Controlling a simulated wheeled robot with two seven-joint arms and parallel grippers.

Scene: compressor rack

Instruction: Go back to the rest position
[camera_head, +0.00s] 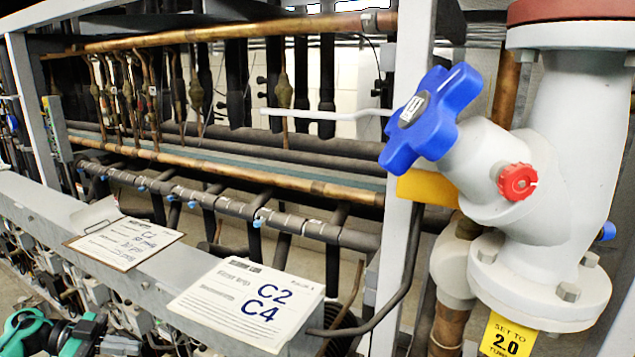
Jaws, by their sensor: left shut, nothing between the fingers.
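My left gripper (82,334), teal and black, shows at the bottom left corner, cut off by the lower edge. It is shut and empty. It is low in the picture, below the grey beam and apart from the valve. My right gripper is not in view. A grey angled valve with a blue handwheel (432,117) and a small red cap (517,182) stands at the right.
A grey beam (150,275) crosses from the left to the lower middle. A clipboard (125,243) and a C2 C4 sheet (247,303) lie on it. A grey upright post (412,50) stands left of the valve. Copper and dark pipes fill the rack behind.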

